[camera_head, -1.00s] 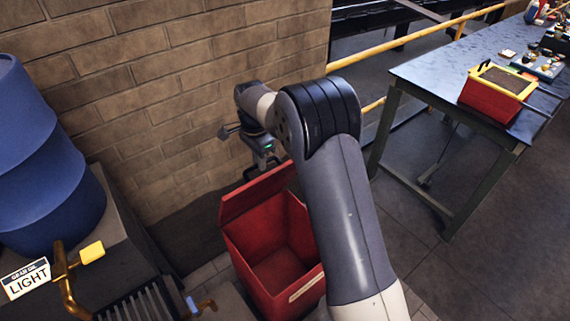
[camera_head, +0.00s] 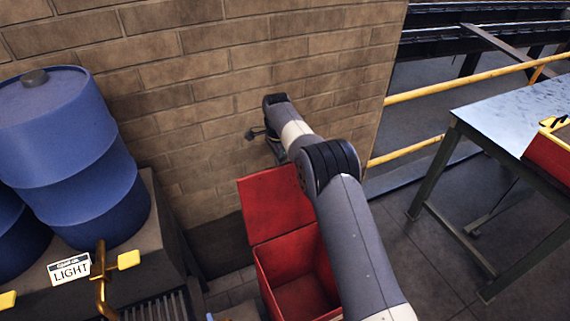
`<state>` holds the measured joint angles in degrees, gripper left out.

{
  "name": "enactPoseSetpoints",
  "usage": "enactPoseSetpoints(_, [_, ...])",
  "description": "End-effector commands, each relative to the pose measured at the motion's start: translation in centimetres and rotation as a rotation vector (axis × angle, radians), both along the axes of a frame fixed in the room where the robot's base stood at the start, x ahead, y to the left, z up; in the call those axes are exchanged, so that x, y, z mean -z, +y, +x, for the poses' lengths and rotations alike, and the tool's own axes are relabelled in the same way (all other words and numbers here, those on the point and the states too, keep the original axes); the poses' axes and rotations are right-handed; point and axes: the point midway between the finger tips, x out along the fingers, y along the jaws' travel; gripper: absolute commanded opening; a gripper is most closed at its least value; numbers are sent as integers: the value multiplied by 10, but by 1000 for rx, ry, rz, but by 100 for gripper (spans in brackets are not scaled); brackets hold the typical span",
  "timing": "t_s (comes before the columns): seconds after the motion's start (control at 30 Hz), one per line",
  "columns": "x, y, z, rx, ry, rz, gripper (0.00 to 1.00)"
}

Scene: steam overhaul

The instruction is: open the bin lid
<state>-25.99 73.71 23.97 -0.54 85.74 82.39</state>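The red bin (camera_head: 302,290) stands on the floor below the brick wall, and I see into its empty-looking inside. Its red lid (camera_head: 272,208) is raised at the back edge of the bin, tilted up towards the wall with its broad face showing. My gripper (camera_head: 277,152) is at the far end of my arm, just above and behind the lid's upper edge. Its fingers are mostly hidden by the lid and my arm, so I cannot tell whether they are open or touch the lid.
Blue barrels (camera_head: 75,150) stand on a dark block at the left, by a sign reading LIGHT (camera_head: 70,269) and a brass lever with a yellow handle (camera_head: 128,260). A metal workbench (camera_head: 500,120) is at the right, with a yellow railing (camera_head: 460,80) behind. Floor between bin and bench is clear.

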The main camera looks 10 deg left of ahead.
Motion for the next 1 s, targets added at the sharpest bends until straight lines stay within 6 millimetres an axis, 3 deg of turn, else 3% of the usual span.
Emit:
enactPoseSetpoints(0.03, [9, 1, -2, -2, 16, -6, 0])
enactPoseSetpoints(0.7, [12, 6, 2, -1, 18, -9, 0])
enactPoseSetpoints(0.73, [12, 6, 2, -1, 18, -9, 13])
enactPoseSetpoints(1.0, [9, 6, 4, 0, 11, -5, 34])
